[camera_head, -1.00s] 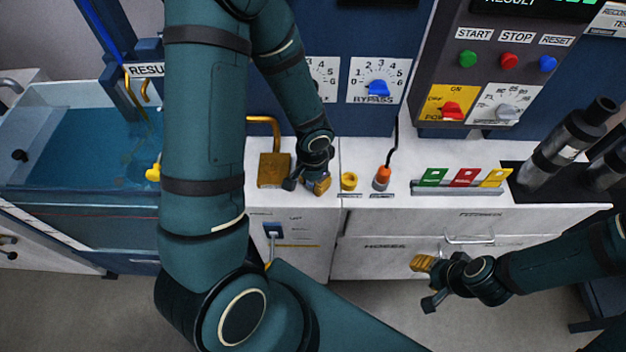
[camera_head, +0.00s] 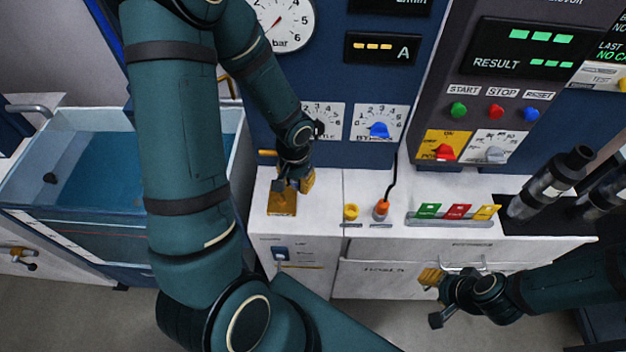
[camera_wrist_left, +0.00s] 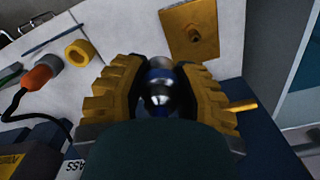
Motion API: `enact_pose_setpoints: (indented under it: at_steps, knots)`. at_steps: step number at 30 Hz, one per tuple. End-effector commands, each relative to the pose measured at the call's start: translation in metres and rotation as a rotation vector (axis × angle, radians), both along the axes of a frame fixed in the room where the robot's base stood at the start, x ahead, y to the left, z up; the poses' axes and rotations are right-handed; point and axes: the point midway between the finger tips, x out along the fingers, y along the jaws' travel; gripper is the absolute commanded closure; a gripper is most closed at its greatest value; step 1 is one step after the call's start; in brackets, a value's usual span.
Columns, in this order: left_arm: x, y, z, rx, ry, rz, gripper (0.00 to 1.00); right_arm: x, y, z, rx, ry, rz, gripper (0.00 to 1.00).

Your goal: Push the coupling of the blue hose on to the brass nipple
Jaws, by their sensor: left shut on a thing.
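My left gripper (camera_head: 294,186) is shut on a silver coupling with blue parts (camera_wrist_left: 160,88), which shows between the yellow ribbed finger pads in the left wrist view. In the head view the gripper is just behind and above a brass block (camera_head: 282,205) on the white worktop. The block also shows in the wrist view with a small brass nub (camera_wrist_left: 194,36). A brass tube (camera_head: 267,153) shows left of the gripper; part of it is hidden. I cannot tell which brass part is the nipple. My right gripper (camera_head: 436,297) is open and empty before the drawers.
A yellow ring (camera_head: 351,212) and an orange plug (camera_head: 381,209) with a black cable stand right of the block. A rack of coloured tags (camera_head: 455,212) is farther right. The blue panel with dials (camera_head: 378,123) rises behind. A water tank (camera_head: 90,165) is at left.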

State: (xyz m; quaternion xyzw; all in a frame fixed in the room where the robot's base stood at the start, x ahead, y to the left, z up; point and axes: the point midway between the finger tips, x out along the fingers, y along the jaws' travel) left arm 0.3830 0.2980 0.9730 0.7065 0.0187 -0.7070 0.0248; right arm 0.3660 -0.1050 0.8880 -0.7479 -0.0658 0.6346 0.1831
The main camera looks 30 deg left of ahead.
Motion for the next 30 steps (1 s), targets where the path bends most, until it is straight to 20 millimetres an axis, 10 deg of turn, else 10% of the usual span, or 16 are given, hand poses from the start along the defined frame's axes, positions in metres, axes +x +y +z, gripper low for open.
enact_pose_setpoints:
  at_steps: [9,30]
  knots:
    - [-0.016,0.040,0.012,0.007,0.001,0.199,1.00,-0.001,-0.002,0.043,0.005,0.001,0.000,0.53]
    - [-0.017,0.044,0.004,0.008,0.000,0.212,1.00,-0.001,-0.002,0.034,0.005,0.000,0.000,0.53]
